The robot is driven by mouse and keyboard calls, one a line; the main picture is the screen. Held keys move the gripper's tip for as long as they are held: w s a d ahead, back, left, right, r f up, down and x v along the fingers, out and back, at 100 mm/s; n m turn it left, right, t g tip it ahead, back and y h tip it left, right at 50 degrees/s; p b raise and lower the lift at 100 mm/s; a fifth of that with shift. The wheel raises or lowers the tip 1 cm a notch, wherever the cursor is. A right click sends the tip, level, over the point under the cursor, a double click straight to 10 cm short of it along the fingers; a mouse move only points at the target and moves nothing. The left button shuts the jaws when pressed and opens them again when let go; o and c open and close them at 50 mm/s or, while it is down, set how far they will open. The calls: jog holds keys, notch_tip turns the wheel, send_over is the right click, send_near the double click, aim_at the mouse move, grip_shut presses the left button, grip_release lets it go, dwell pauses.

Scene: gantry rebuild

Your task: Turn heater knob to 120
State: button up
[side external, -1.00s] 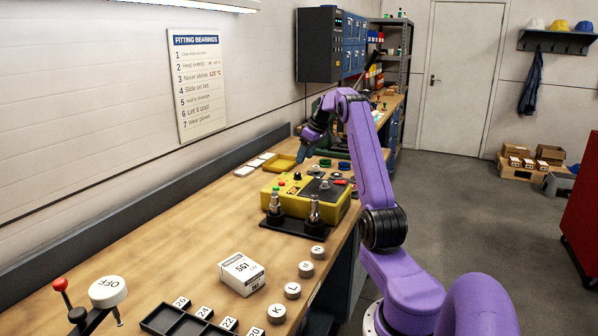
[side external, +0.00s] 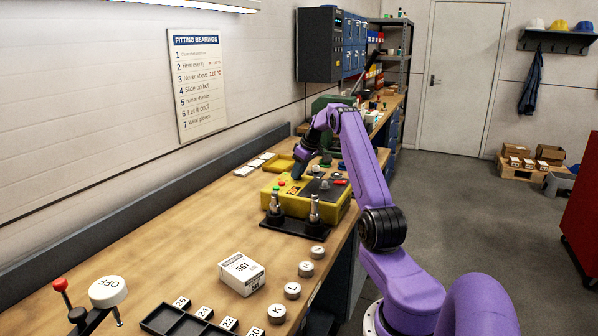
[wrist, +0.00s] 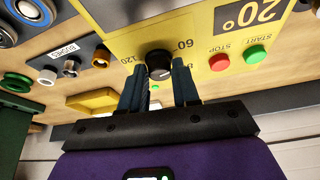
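The yellow heater (side external: 335,209) sits on the bench in the side view. Its front panel (wrist: 205,40) fills the top of the wrist view. The black heater knob (wrist: 159,64) is between printed marks 120 and 60; I cannot clearly read its pointer. My gripper (wrist: 159,70) is open, one finger on each side of the knob, with small gaps visible. In the side view my gripper (side external: 297,174) points down at the heater, and the fingers hide the knob. The display (wrist: 250,14) reads 20°.
Red stop (wrist: 219,62) and green start (wrist: 255,54) buttons sit beside the knob. Two metal posts on a black base (side external: 296,228) stand in front of the heater. A white box (side external: 241,273) and lettered discs lie nearer.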

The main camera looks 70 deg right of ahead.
jog(key=shift+c, duration=0.5)
jog(key=shift+m, duration=0.4)
jog(key=m+h, duration=0.1)
jog(key=m, duration=0.1)
jog(key=m+g+h, duration=0.1)
jog(key=m, duration=0.2)
jog(key=shift+w+a, duration=0.1)
jog(key=shift+a, duration=0.1)
jog(key=m, duration=0.3)
jog(key=m+g+h, duration=0.1)
jog(key=m, duration=0.1)
jog(key=shift+w+m+g+h, duration=0.15)
jog(key=shift+m+g+h, duration=0.15)
jog(key=shift+m, duration=0.1)
jog(key=m+g, duration=0.1)
jog(key=m, duration=0.2)
jog(key=m+g, duration=0.1)
jog(key=m, duration=0.2)
jog(key=shift+w+g, duration=0.1)
jog(key=shift+g, duration=0.2)
jog(key=m, duration=0.2)
jog(key=m+g, duration=0.1)
jog(key=m, duration=0.2)
jog(key=shift+w+g, duration=0.15)
jog(key=shift+g, duration=0.15)
jog(key=shift+m, duration=0.6)
